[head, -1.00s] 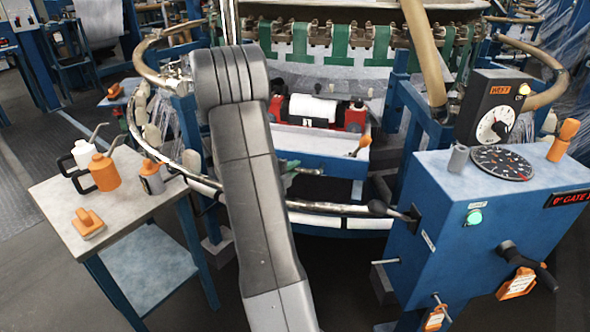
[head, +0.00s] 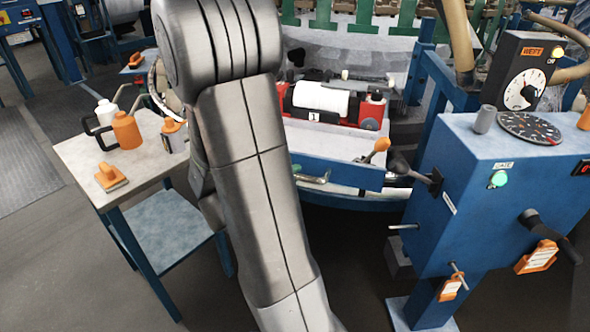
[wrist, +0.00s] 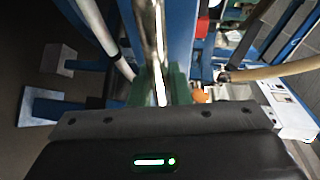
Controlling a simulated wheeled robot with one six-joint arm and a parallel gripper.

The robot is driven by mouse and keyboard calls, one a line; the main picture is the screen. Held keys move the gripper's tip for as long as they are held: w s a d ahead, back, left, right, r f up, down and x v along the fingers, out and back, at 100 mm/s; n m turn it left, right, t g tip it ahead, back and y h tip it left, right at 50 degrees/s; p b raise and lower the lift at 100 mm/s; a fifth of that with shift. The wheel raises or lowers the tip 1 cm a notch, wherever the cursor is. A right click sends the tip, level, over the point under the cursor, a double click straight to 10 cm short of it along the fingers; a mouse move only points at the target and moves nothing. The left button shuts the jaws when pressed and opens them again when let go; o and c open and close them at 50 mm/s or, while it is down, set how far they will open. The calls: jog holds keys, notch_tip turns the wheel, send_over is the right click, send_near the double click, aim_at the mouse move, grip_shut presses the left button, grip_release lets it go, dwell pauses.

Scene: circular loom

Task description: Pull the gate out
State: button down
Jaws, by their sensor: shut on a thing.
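In the wrist view, my gripper (wrist: 160,92) is shut, its green-padded fingers on either side of a shiny upright metal bar (wrist: 150,35). The bar looks like part of the gate's rail; I cannot tell exactly which part. In the head view my own arm hides the gripper and whatever it holds. Right of my arm, the blue front beam (head: 345,175) runs toward a black-knobbed lever (head: 415,172) on the blue control box (head: 470,185).
At left stands a side table (head: 75,150) with an orange can (head: 126,130), a white can and an orange-handled brush. A red carriage with a white roll (head: 320,99) sits inside the loom.

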jog(key=shift+s+f, duration=0.15)
jog(key=c, duration=1.4)
grip_release()
jog(key=shift+s+a, duration=0.1)
jog(key=shift+o, duration=0.2)
jog(key=p+v, duration=0.2)
jog(key=v, duration=1.2)
jog(key=b+x, duration=0.2)
jog(key=x, duration=1.2)
